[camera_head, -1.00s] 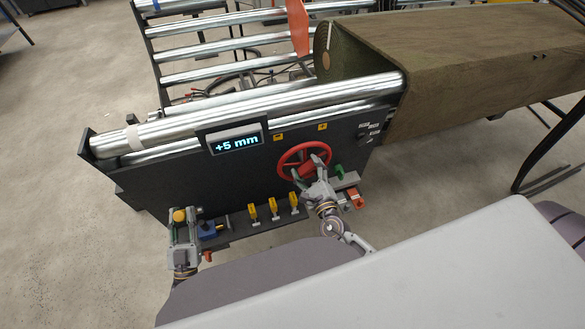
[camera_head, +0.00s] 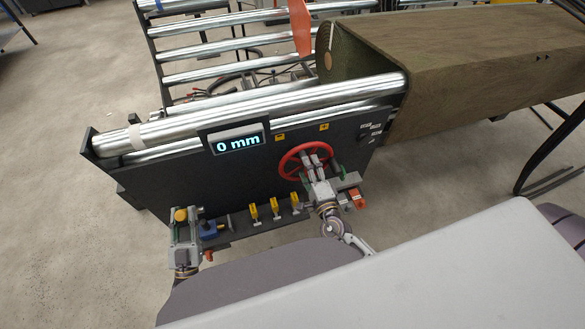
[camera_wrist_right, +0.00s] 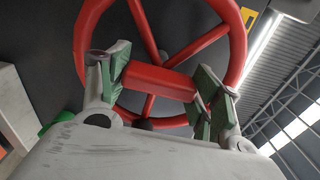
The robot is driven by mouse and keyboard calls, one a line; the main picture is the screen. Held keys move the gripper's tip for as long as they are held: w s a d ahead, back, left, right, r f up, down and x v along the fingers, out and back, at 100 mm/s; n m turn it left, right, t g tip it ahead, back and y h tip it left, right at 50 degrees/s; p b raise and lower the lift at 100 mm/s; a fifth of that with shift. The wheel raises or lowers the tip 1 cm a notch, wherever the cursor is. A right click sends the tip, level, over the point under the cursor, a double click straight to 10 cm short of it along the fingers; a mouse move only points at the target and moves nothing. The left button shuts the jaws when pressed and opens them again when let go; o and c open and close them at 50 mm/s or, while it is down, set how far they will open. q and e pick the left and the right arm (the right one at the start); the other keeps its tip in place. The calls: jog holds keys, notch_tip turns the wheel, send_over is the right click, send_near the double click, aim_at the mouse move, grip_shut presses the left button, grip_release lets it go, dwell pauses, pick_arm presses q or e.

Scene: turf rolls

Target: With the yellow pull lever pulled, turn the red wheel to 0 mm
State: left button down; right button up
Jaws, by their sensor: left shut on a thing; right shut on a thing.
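The red wheel (camera_head: 283,166) is on the dark side panel of the machine. My right gripper (camera_head: 316,158) is at the wheel's middle. In the right wrist view its fingers (camera_wrist_right: 160,85) are shut on the red block at the hub (camera_wrist_right: 158,82), one on each side. The display (camera_head: 238,143) above and left of the wheel reads "0 mm". My left gripper (camera_head: 182,228) is shut at the yellow pull lever (camera_head: 181,215), whose round yellow top shows between its fingers; the lower part of the lever is hidden.
Several small yellow levers (camera_head: 273,209) and a blue part (camera_head: 208,228) stand on a ledge between my grippers. An orange-red part (camera_head: 358,198) is right of my right gripper. Steel rollers (camera_head: 250,108) run above the panel, with a large turf roll (camera_head: 460,70) at right.

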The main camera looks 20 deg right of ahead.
pick_arm(q)
jog(key=shift+s+r, duration=0.1)
jog(key=shift+r, duration=0.05)
pick_arm(e)
jog(key=n, duration=0.4)
jog(key=shift+s+a+f, duration=0.1)
jog(key=shift+a+f, duration=0.2)
jog(key=shift+n, duration=1.3)
jog(key=shift+f, duration=0.1)
pick_arm(q)
jog(key=shift+a, duration=0.2)
pick_arm(e)
jog(key=o, duration=1.3)
jog(key=shift+o, duration=0.7)
jog(key=shift+d+r, duration=0.15)
jog(key=shift+r, duration=0.05)
jog(key=s, duration=1.1)
jog(key=shift+s+d, duration=0.15)
jog(key=shift+s, duration=0.25)
